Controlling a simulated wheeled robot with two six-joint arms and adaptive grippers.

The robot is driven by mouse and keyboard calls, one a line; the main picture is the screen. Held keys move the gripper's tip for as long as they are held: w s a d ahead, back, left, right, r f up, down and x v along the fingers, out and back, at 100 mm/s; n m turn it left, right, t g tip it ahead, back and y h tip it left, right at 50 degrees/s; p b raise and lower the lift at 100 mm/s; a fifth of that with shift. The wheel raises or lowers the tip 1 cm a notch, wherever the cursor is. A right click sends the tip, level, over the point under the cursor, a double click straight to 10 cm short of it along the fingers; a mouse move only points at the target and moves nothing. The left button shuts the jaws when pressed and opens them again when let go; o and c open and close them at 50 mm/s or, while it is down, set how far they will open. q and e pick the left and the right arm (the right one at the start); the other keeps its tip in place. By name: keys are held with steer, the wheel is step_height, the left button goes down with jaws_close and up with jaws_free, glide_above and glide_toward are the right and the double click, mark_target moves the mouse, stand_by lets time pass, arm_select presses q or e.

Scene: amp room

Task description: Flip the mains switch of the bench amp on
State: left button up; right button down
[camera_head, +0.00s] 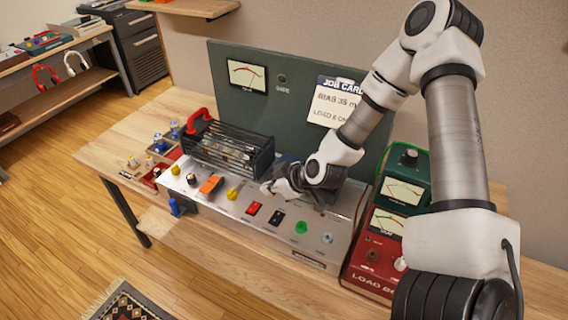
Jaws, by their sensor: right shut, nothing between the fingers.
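The bench amp (236,207) is a long silver chassis on the wooden bench, with a row of coloured controls along its sloping top. A red switch (253,209) and a black switch (277,216) sit near the middle. An orange switch (210,185) sits further left between knobs. Labels are too small to read, so I cannot tell which is the mains switch or its position. My right gripper (271,187) is shut and empty, over the chassis just behind the red and black switches. I cannot tell whether it touches the chassis. My left gripper is not in view.
A black cage (228,150) with a red handle (199,121) stands behind the controls. A green meter panel (226,98) with a job card (336,101) rises at the back. A red load box (372,255) and green meter box (408,165) stand at right. Small bottles (159,142) are at left.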

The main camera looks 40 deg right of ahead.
steer(key=p+v, duration=0.1)
steer(key=v, duration=0.1)
steer(key=p+v, duration=0.2)
steer(key=v, duration=0.1)
steer(key=shift+w+d, duration=0.2)
steer(key=shift+d, duration=0.2)
